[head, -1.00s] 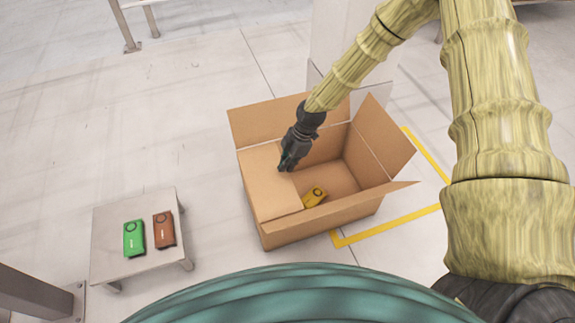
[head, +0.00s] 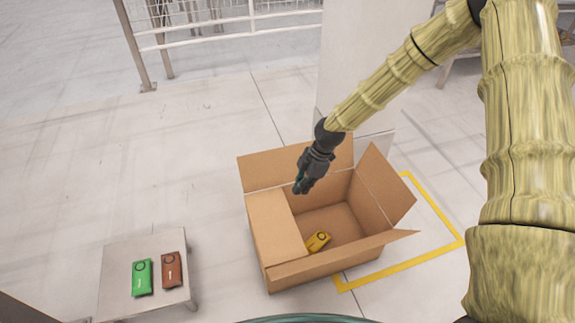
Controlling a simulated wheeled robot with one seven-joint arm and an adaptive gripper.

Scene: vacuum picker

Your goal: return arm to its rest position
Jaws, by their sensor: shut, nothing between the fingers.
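My gripper (head: 298,189) is shut and empty. It hangs at the end of my arm, in front of the back left part of the open cardboard box (head: 330,268) in the head view. A yellow item (head: 317,241) lies inside the box on its floor, below and apart from my gripper. The arm comes in from the upper right, bent down toward the box.
A small grey table (head: 130,252) at the lower left holds a green item (head: 142,277) and a brown item (head: 171,270). Yellow floor tape (head: 400,270) runs beside the box. A pale pillar (head: 365,60) stands behind it. A white railing (head: 205,38) is at the back. The floor at left is clear.

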